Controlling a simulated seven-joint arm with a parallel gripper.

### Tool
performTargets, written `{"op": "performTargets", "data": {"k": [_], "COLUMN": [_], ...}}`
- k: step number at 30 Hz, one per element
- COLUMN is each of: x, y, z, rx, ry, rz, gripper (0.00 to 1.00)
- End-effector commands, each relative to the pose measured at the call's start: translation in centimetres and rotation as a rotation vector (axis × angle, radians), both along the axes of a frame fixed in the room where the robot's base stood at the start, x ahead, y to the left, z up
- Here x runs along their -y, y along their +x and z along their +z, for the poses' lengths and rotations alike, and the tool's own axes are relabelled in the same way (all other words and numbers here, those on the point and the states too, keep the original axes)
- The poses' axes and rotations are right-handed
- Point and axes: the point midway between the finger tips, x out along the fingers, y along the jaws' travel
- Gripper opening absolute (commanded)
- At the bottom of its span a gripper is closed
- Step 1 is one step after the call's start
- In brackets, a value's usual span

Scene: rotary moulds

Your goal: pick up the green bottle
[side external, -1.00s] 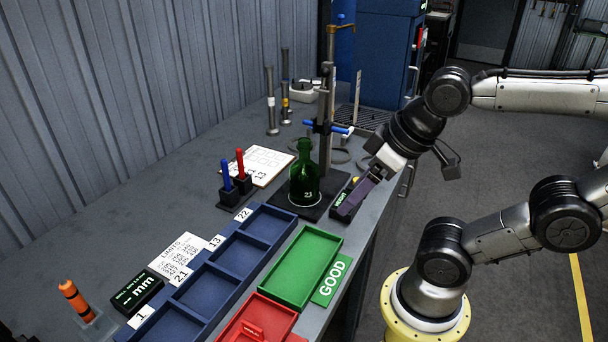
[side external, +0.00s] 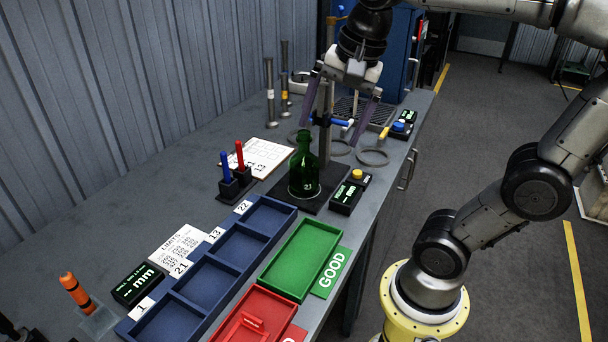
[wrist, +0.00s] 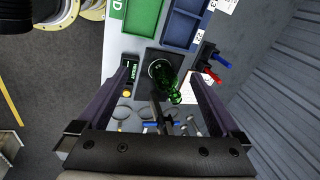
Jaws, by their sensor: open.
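The green bottle (side external: 304,172) stands upright on a dark square base plate (side external: 285,197) at the foot of a metal stand in the side external view. It also shows from above in the wrist view (wrist: 163,76). My gripper (side external: 345,112) is open and empty. It hangs pointing down, above and behind the bottle, around the upper part of the stand as seen from the side. In the wrist view the bottle lies between the two long fingers in the picture, beyond their tips and apart from them.
The metal stand (side external: 323,130) with a blue clamp rises right behind the bottle. A small display box (side external: 347,195) sits to its right. A green tray (side external: 301,259), a blue compartment tray (side external: 237,249) and a red tray (side external: 256,318) lie in front. Pen holders (side external: 236,186) stand left.

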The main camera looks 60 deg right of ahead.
Motion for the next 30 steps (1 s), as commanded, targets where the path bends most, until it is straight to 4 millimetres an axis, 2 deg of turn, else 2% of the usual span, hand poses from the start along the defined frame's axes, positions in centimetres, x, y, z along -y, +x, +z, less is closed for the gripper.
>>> {"op": "performTargets", "data": {"k": [1,6,9,12,18,23,30], "x": [1.1,5.0,7.4,9.5,11.4,11.4,11.4], "y": [1.9,6.9,9.2,10.8,11.3,11.2,11.2], "z": [0.5,0.9,0.1,-1.1,-3.4,-5.4,-9.8], "rx": [-0.037,-0.135,-0.182,-0.216,-0.270,-0.270,-0.268], "ry": [0.034,0.112,0.129,0.134,0.140,0.140,0.140], "rz": [-0.139,-0.529,-0.652,-0.696,-0.740,-0.742,-0.740], "gripper": [1.00,1.00,1.00,1.00,1.00,1.00,1.00]}}
